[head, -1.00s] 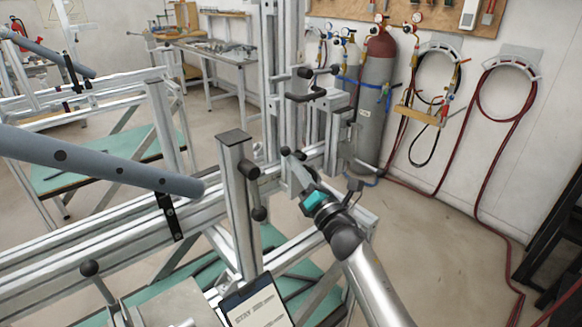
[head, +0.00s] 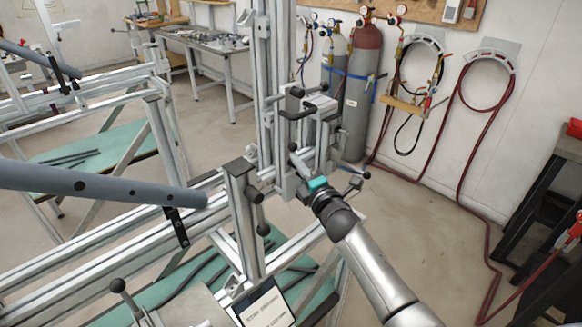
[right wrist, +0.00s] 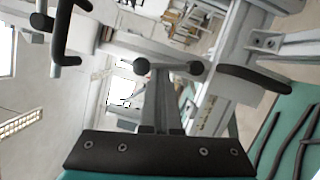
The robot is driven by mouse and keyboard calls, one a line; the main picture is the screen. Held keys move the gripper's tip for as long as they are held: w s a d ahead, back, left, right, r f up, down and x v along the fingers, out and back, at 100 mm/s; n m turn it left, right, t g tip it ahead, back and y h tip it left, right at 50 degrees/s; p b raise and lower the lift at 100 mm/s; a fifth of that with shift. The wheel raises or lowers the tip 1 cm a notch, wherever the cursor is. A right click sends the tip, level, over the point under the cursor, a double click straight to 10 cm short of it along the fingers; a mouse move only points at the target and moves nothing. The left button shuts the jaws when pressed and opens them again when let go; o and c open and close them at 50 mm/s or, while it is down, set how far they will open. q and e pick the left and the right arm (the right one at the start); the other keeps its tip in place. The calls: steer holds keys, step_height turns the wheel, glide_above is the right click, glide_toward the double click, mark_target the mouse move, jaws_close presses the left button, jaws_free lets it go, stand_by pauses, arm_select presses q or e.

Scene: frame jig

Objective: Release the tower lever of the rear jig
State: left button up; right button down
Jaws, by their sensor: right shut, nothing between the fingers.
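A tower of upright aluminium profiles (head: 263,60) stands beyond the near rails. Black clamp handles (head: 297,92) sit on its carriage, and a black crank handle (right wrist: 62,40) also shows at the upper left of the right wrist view. A black-gripped lever (right wrist: 255,80) sticks out at the right there. I cannot tell which handle is the tower lever. My right gripper (head: 304,186) is shut and empty, just below and in front of the carriage. My left gripper is not in view.
A blue-grey tube (head: 100,184) lies over the near rails at left, beside a short post (head: 242,215). A tablet-like panel (head: 262,305) is at the bottom. Gas cylinders (head: 363,105) stand by the wall.

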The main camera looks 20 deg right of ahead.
steer(key=shift+w+d+r+m+p, duration=0.15)
steer(key=shift+d+r+m+p, duration=0.15)
steer(key=shift+m, duration=0.2)
steer(key=shift+d, duration=0.15)
stand_by(0.4)
